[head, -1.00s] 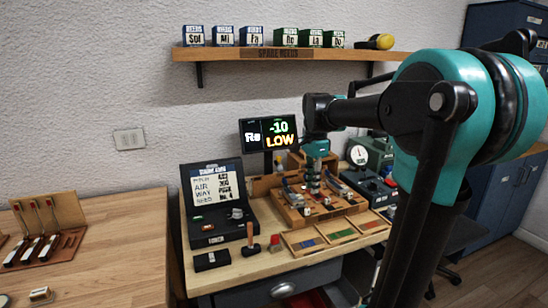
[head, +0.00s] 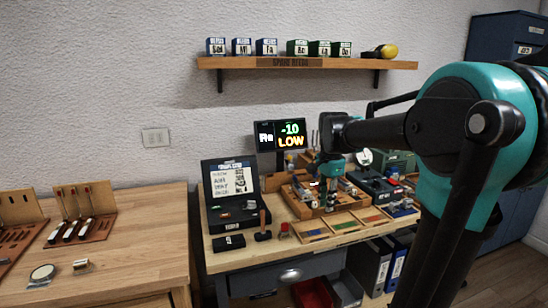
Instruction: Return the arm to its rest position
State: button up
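My arm, teal and black, fills the right of the head view and reaches over the workbench. Its end, my gripper (head: 328,192), points down over the wooden piano-action block (head: 350,203) on the bench. The gripper is small here, and its fingertips blend with the parts behind them. I cannot tell whether it is open or shut, or whether it touches or holds anything.
The workbench (head: 235,262) bears an open black case (head: 225,205), a hammer (head: 263,228), and a wooden tray with coloured sections (head: 345,227). A display (head: 280,134) reads "Re -10 LOW". A shelf (head: 225,63) with boxes hangs above. A wooden table (head: 135,250) stands left.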

jog(key=s+d+f+n+t, duration=0.1)
jog(key=s+f+n+t, duration=0.1)
jog(key=s+f+n, duration=0.4)
jog(key=s+d+f+n+t, duration=0.1)
jog(key=s+f+n, duration=0.6)
jog(key=s+f, duration=0.4)
notch_tip(320, 180, down, 3)
jog(key=shift+d+r+t, duration=0.15)
jog(key=shift+d+t, duration=0.1)
jog(key=shift+t, duration=0.15)
